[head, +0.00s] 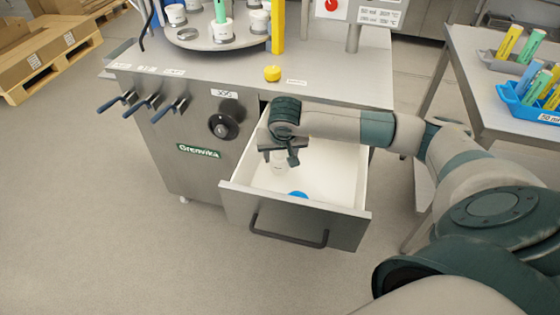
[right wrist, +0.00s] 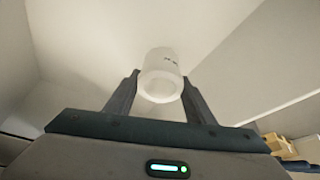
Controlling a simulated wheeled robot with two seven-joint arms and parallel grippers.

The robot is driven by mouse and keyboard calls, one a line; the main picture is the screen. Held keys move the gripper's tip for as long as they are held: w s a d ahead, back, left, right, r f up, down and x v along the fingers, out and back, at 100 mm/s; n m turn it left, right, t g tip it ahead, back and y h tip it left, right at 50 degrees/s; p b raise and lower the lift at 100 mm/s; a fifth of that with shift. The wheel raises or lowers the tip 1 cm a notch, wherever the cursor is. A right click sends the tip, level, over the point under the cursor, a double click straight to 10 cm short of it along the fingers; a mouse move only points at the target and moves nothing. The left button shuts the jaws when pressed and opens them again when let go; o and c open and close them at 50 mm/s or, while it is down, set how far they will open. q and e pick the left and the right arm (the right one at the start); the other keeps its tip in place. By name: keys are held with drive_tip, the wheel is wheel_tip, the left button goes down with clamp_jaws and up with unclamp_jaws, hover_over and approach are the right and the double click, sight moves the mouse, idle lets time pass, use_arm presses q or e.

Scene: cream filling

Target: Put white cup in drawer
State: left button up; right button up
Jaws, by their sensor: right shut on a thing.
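The drawer (head: 342,227) of the steel machine stands pulled open, with a white inside. My right gripper (head: 279,160) reaches down over the drawer from the right and is shut on the white cup (head: 278,166). In the right wrist view the white cup (right wrist: 161,76) sits between the two fingers of the right gripper (right wrist: 160,92), with small dark print on its side. The cup is inside or just above the drawer space; whether it touches the drawer floor I cannot tell. The left gripper is not in view.
A blue round thing (head: 298,195) lies in the drawer near its front. A yellow knob (head: 272,73) sits on the machine top. A turntable (head: 215,36) with several white cups is at the back. A side table (head: 500,85) at right holds a blue tray (head: 530,108) of coloured tubes.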

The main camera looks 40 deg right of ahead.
wheel_tip(320, 180, down, 2)
drive_tip(key=shift+f, duration=0.6)
drive_tip(key=o, duration=1.1)
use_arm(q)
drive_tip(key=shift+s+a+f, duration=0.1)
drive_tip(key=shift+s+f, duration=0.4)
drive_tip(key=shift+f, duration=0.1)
